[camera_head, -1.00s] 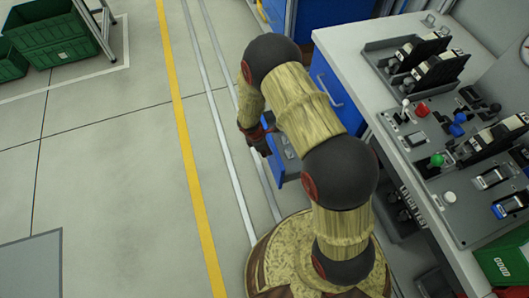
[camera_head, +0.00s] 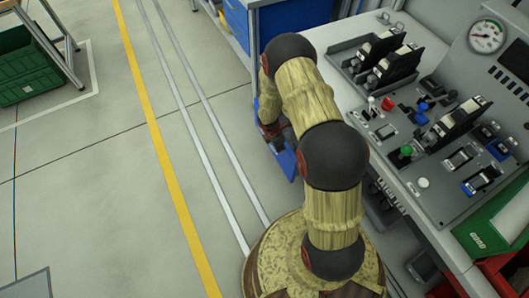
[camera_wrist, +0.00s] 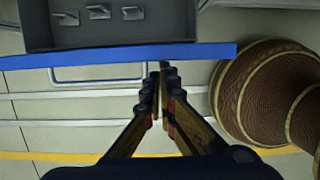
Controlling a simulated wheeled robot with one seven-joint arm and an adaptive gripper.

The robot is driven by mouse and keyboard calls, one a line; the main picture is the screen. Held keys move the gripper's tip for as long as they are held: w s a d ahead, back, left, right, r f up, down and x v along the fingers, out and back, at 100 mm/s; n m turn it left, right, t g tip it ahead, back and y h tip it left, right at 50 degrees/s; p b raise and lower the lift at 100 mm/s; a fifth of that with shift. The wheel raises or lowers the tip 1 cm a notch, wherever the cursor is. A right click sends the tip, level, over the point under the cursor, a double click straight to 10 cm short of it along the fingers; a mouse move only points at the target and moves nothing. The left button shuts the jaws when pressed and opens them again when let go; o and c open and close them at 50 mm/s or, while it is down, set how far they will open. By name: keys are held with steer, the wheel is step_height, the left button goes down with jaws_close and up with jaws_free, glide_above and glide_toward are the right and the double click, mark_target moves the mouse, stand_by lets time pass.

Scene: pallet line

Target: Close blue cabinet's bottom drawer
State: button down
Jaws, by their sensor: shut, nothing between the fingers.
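The blue cabinet's bottom drawer shows as a small blue piece (camera_head: 287,161) below my arm in the head view; my arm hides most of it. In the wrist view its blue front (camera_wrist: 205,53) runs across the top, with a pale bar handle (camera_wrist: 97,81) on the near side. Its grey inside (camera_wrist: 45,36) holds several small metal parts, so the drawer is open. My gripper (camera_wrist: 161,70) is shut and empty. Its tips are at the drawer front, beside the handle's right end; I cannot tell whether they touch. In the head view the gripper (camera_head: 276,131) is partly hidden.
A workbench control panel (camera_head: 430,150) with levers and a gauge stands right of my arm. Open floor with a yellow line (camera_head: 160,140) lies to the left. A green crate (camera_head: 30,75) is at far left.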

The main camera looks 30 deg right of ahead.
steer(key=d+p, duration=0.2)
steer(key=d, duration=0.8)
steer(key=shift+d, duration=0.15)
